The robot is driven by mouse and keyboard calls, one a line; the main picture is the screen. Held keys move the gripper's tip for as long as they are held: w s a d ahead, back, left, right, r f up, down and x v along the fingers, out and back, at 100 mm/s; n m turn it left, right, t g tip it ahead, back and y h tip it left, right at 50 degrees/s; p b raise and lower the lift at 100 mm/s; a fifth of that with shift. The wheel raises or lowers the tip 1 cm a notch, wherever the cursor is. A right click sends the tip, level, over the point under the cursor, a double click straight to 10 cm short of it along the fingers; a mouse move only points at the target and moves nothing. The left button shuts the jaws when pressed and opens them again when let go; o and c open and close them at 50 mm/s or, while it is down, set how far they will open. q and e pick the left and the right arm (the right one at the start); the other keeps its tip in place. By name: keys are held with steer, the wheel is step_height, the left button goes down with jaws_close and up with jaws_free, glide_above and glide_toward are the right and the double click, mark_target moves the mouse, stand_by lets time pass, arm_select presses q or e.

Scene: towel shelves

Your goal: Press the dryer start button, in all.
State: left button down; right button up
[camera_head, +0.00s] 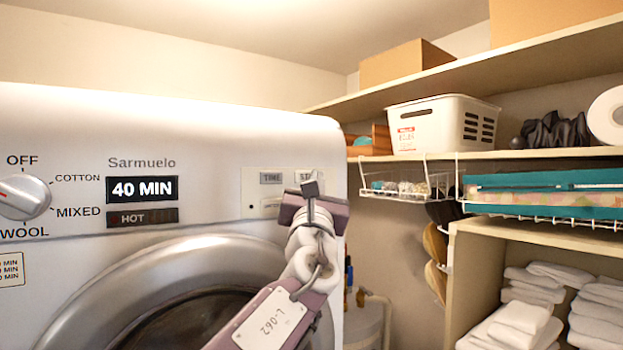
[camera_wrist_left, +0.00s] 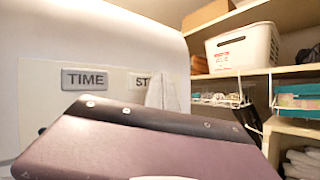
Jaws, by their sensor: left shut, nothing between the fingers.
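The white dryer (camera_head: 230,130) fills the left of the head view. Its panel has a display reading 40 MIN (camera_head: 142,189) with HOT below it. At the panel's right are a TIME button (camera_head: 271,178) and a button marked ST (camera_head: 305,177), the rest of its label hidden by my gripper. My left gripper (camera_head: 310,188) is shut and empty, in front of the panel by the ST button; I cannot tell if it touches. In the left wrist view, the TIME button (camera_wrist_left: 86,79) and part of the ST button (camera_wrist_left: 139,82) show beyond my wrist. My right gripper is not in view.
A selector dial (camera_head: 24,197) is at the dryer's left, above the round door (camera_head: 190,270). Shelves at the right hold a white basket (camera_head: 445,123), a wire rack (camera_head: 405,188) and folded white towels (camera_head: 525,320). A narrow gap lies between dryer and shelves.

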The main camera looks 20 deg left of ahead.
arm_select(q)
steer(key=shift+w+a, duration=0.1)
steer(key=shift+a, duration=0.05)
stand_by(0.5)
steer(key=shift+s+d, duration=0.55)
steer(key=shift+d, duration=0.1)
steer(key=shift+d, duration=0.15)
steer(key=s+d, duration=0.3)
steer(key=shift+d, duration=0.35)
steer(key=shift+f, duration=0.1)
stand_by(0.4)
